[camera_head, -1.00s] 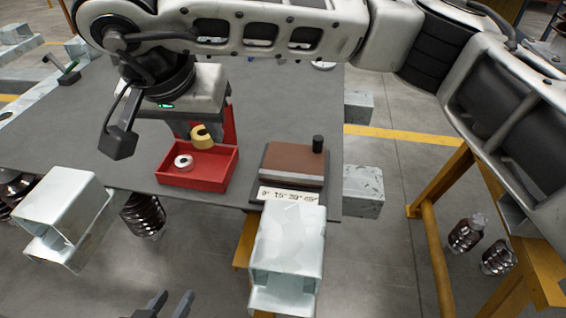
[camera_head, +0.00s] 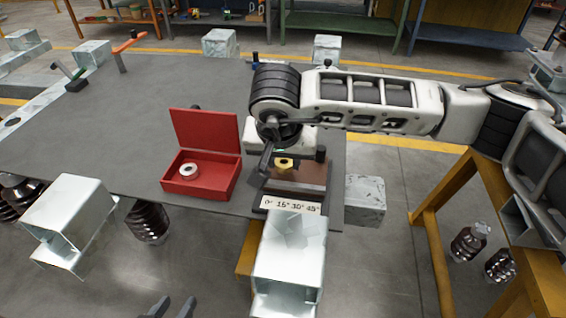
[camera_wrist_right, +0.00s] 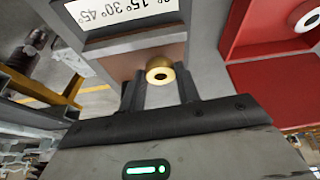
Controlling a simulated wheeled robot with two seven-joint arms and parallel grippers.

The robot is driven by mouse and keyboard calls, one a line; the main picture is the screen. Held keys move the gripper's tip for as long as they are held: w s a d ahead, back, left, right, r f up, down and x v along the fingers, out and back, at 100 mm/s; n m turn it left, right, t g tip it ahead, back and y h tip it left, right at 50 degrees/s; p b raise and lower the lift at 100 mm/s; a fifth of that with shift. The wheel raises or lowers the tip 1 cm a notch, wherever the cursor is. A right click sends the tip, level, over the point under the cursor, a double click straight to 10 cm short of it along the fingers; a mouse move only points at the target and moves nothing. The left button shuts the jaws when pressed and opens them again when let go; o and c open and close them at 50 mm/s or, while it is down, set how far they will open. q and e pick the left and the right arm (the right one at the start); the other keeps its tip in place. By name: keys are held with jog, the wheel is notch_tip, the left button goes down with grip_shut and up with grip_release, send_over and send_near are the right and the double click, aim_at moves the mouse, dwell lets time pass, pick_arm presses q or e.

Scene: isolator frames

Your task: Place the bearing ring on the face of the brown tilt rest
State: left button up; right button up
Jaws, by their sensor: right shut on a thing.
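The brass-yellow bearing ring (camera_head: 285,164) is held in my right gripper (camera_head: 280,162) over the brown tilt rest (camera_head: 312,176). In the right wrist view the ring (camera_wrist_right: 160,70) sits between the two fingers of the right gripper (camera_wrist_right: 160,84), with the brown face (camera_wrist_right: 125,55) behind it. I cannot tell whether the ring touches the face. The rest's angle label (camera_head: 292,205) lies along its front edge. The arm hides part of the rest's far side. My left gripper (camera_head: 170,307) shows at the bottom edge, fingers apart and empty.
A red open box (camera_head: 205,188) with raised lid stands left of the rest and holds a silver-white ring (camera_head: 189,169). A black knob (camera_head: 320,153) stands at the rest's far right.

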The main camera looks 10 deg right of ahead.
jog(key=shift+a+f, duration=0.1)
jog(key=shift+f, duration=0.85)
jog(key=o, duration=1)
jog(key=shift+r, duration=0.25)
jog(key=v, duration=1.1)
jog(key=shift+r, duration=0.4)
jog(key=shift+s+a, duration=0.1)
jog(key=shift+s, duration=0.05)
